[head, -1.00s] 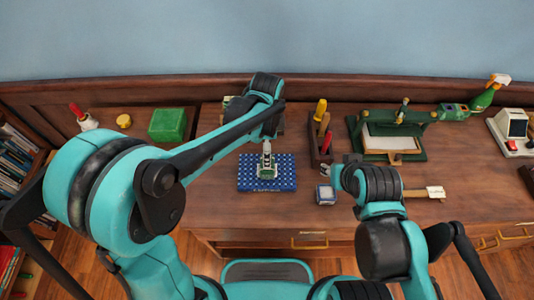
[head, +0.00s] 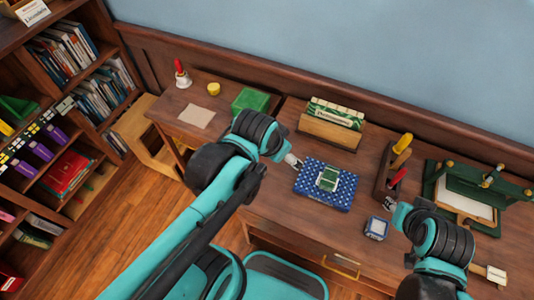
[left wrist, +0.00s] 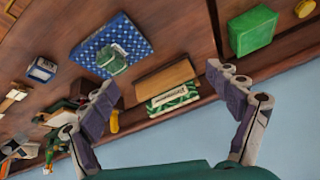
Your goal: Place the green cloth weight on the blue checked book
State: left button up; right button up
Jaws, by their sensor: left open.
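The blue checked book (head: 310,189) lies flat on the desk in the head view. The green cloth weight (head: 328,178) rests on top of it, near its middle. The left wrist view also shows the book (left wrist: 92,46) with the weight (left wrist: 112,60) on it. My left gripper (head: 293,160) is beside the book's far left side, apart from the weight. In the left wrist view its two fingers (left wrist: 162,78) are spread wide with nothing held between them. My right gripper (head: 398,214) is near a small blue-and-white block; its fingers do not show clearly.
A wooden holder with green-and-white boxes (head: 332,123) stands behind the book. A tool rack (head: 388,172) and a green press (head: 470,193) stand to the right. The small block (head: 377,228) is right of the book. A green box (head: 250,100) is at the left.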

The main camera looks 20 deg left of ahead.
pick_arm(q)
jog(key=s+a+n, duration=0.1)
jog(key=n, duration=0.1)
jog(key=s+a+n+t, duration=0.1)
jog(key=shift+s+a+f+n+t, duration=0.3)
jog(key=shift+s+a+f+n, duration=0.05)
jog(key=shift+a+n, duration=0.05)
jog(key=shift+f+b, duration=0.6)
jog(key=shift+b, duration=0.05)
